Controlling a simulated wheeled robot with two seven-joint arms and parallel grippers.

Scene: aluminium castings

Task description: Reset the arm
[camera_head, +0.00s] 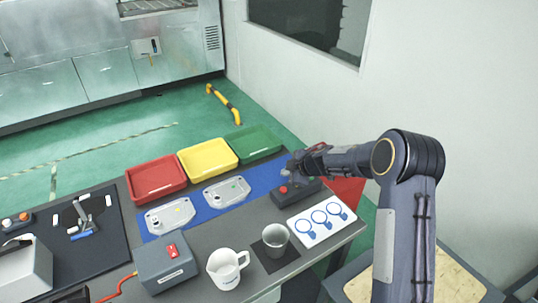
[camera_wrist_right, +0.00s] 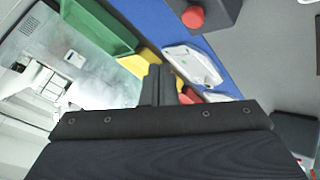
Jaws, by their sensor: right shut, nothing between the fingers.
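My right arm comes in from the right in the head view. Its right gripper (camera_head: 295,169) hangs above the dark button box (camera_head: 302,195) at the far right of the table, near its red button (camera_head: 283,189). In the right wrist view the two fingers (camera_wrist_right: 158,82) are together, with nothing held. The red button (camera_wrist_right: 193,16) and part of its box show at the top of that view, apart from the fingers. My left gripper does not show.
Red (camera_head: 157,180), yellow (camera_head: 208,158) and green (camera_head: 254,143) trays line the far edge. Two castings (camera_head: 170,216) (camera_head: 227,192) lie on the blue mat (camera_head: 205,214). A white mug (camera_head: 224,269), a grey cup (camera_head: 276,241) and a card with blue rings (camera_head: 325,223) are nearer.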

